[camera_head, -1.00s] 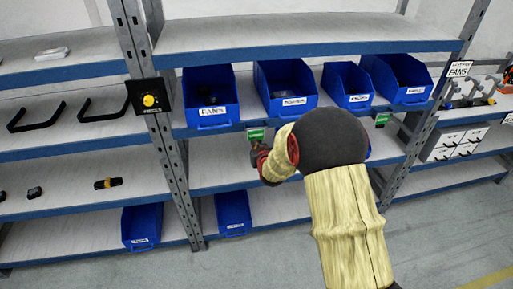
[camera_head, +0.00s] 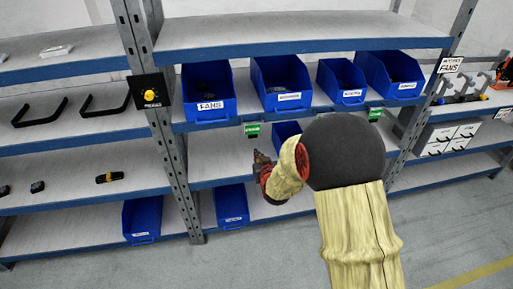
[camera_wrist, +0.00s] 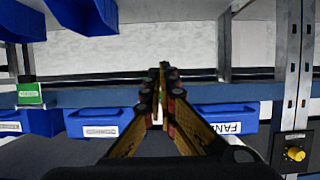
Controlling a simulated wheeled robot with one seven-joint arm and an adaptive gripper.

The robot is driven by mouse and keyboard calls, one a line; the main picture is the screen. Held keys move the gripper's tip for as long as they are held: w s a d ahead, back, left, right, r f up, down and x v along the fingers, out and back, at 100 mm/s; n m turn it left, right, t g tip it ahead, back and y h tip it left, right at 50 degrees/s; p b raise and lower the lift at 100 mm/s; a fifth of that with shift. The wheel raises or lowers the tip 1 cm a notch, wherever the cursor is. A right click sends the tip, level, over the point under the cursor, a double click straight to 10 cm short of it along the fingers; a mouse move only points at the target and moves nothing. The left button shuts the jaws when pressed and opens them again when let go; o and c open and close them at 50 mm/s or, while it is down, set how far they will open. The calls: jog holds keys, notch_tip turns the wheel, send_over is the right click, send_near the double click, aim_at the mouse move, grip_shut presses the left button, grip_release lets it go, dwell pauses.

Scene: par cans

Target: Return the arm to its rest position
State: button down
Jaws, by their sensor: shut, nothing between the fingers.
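My arm, in a yellow cloth cover with a dark round joint, reaches up from the bottom right of the head view. My gripper (camera_head: 262,166) is in front of the middle shelf rack, below the row of blue bins, and looks clear of the shelves. In the wrist view my gripper (camera_wrist: 163,88) points at a blue shelf edge, its two fingers meeting at the tips. It is shut and holds nothing. The arm hides part of the lower shelves at the right.
The blue FANS bin (camera_head: 208,92) and several other blue bins stand on the shelf above my gripper. A rack post (camera_head: 165,130) with a yellow-knobbed black box (camera_head: 149,91) is to the left. Two bins sit on the bottom shelf. Grey floor (camera_head: 270,262) lies open in front.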

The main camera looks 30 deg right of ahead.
jog(key=shift+s+a, duration=0.2)
jog(key=shift+s, duration=0.5)
jog(key=shift+s+a, duration=0.2)
jog(key=shift+s, duration=0.45)
jog(key=s+a+f+g+y, duration=0.2)
jog(key=s+a+f+g, duration=0.2)
jog(key=s+f+g, duration=0.6)
jog(key=s+a+r+n, duration=0.1)
jog(key=s+a+r, duration=0.3)
jog(key=s+r, duration=0.3)
jog(key=s+a+r+n+t+y, duration=0.1)
jog(key=s+a+r, duration=0.3)
jog(key=s+r, duration=0.4)
jog(key=s+a+r+n+t, duration=0.1)
jog(key=s+a+r, duration=0.4)
jog(key=r, duration=0.8)
jog(key=s, duration=0.2)
jog(key=shift+s+y, duration=0.3)
jog(key=shift+y, duration=0.1)
jog(key=c, duration=2.6)
grip_release()
